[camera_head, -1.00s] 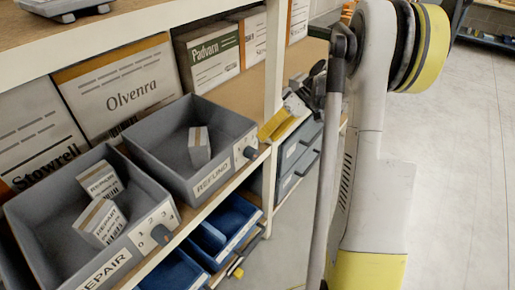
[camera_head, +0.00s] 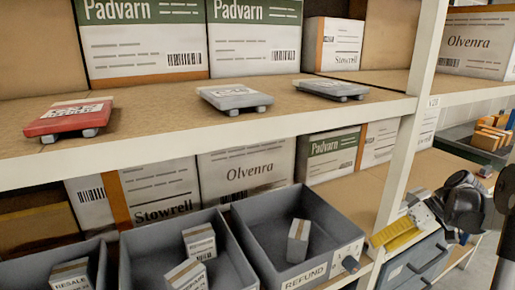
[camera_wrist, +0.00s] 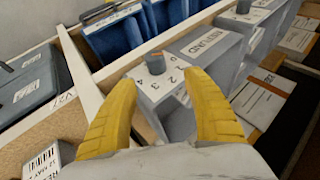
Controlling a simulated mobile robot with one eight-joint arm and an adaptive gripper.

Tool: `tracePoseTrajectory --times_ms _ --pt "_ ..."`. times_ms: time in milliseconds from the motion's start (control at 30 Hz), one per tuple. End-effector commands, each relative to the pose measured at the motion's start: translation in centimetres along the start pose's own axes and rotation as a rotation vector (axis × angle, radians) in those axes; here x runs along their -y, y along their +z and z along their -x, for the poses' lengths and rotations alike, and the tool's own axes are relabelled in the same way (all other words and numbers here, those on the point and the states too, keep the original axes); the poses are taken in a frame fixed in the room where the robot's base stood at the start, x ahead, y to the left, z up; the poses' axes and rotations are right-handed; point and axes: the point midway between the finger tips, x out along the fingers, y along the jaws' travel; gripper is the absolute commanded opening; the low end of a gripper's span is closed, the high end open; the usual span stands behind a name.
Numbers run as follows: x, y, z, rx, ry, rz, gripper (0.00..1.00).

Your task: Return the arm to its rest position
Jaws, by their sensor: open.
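In the wrist view my gripper (camera_wrist: 160,85) shows two yellow fingers spread apart, with nothing held between them. Beyond them is the front of the grey REFUND bin (camera_wrist: 170,90) with its knob (camera_wrist: 154,62) and number marks. In the head view the REFUND bin (camera_head: 325,273) stands on the lower shelf with a small carton (camera_head: 298,240) inside. Yellow and dark parts (camera_head: 400,237) right of this bin look like my gripper and wrist; the rest of my arm is mostly cut off at the right edge.
Grey bins with small cartons line the lower shelf (camera_head: 365,190), left of a white rack post (camera_head: 408,150). Above, the upper shelf (camera_head: 155,110) holds a red scale-like device (camera_head: 70,117) and two grey ones (camera_head: 235,98).

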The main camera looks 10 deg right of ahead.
Motion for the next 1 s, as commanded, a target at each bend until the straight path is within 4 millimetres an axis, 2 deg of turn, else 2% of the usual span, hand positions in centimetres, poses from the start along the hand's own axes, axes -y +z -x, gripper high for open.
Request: tracePoseTrajectory --times_ms 100,233,400,500,700,833,1000 --pt "4.4 -0.5 -0.8 0.023 0.082 -0.032 0.59" --pt "9.9 0.0 -2.0 0.029 0.22 -0.074 0.59" --pt "15.9 2.3 -3.5 -0.011 0.393 -0.097 0.59" --pt "18.7 4.3 -4.2 -0.058 0.484 -0.092 0.59" --pt "22.3 8.4 -5.7 -0.192 0.617 -0.05 0.59" --pt "23.3 10.2 -6.4 -0.274 0.658 -0.018 0.59" --pt "23.8 11.2 -6.9 -0.332 0.676 0.005 0.59"
